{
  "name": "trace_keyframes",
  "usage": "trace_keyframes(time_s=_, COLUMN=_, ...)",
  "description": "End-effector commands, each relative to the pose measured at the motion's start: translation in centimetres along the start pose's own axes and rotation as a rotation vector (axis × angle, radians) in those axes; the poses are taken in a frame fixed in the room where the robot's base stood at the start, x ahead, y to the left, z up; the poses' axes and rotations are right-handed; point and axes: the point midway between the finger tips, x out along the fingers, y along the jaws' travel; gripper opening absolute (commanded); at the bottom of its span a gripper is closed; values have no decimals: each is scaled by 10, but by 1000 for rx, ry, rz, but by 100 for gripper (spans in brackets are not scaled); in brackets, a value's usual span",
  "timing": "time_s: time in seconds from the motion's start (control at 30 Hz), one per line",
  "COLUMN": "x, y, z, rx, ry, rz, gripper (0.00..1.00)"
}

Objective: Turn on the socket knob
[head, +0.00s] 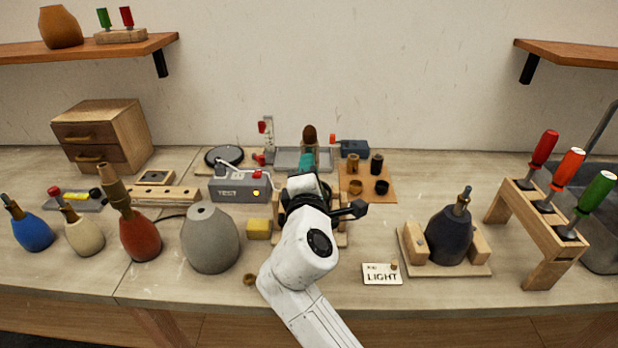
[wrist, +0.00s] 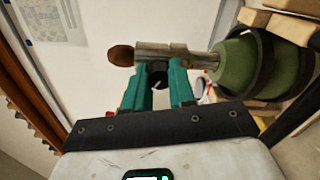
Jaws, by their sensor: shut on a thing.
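The green lamp base (wrist: 240,65) lies across the right of the wrist view, with a dark band around it. A metallic socket (wrist: 170,52) extends from its neck, ending in a brown rounded tip (wrist: 121,55). The tip also shows in the head view (head: 310,134). A small black socket knob (wrist: 158,72) sits at the side of the socket. My gripper (wrist: 158,80) has its teal fingers shut on the knob, one on each side. In the head view my arm hides most of the green lamp, and a bit of teal finger (head: 306,163) shows.
A grey TEST box (head: 237,188) with a yellow light and a grey vase (head: 210,240) stand left of my arm. Right are a LIGHT card (head: 382,274), a dark blue lamp base (head: 449,235) in a wooden cradle, and a screwdriver rack (head: 540,215). The table between card and blue lamp is narrow.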

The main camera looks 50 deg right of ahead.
Motion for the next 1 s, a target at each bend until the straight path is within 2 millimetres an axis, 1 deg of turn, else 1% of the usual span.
trace_keyframes(time_s=0.03, x=0, y=-4, z=-1, rx=45, ry=-2, rz=0, gripper=0)
trace_keyframes(time_s=0.6, x=0, y=-6, z=-1, rx=581, ry=-2, rz=-2, gripper=0)
trace_keyframes(time_s=0.8, x=0, y=-6, z=-1, rx=740, ry=-3, rz=-3, gripper=0)
trace_keyframes(time_s=1.0, x=0, y=-4, z=0, rx=857, ry=-4, rz=-3, gripper=0)
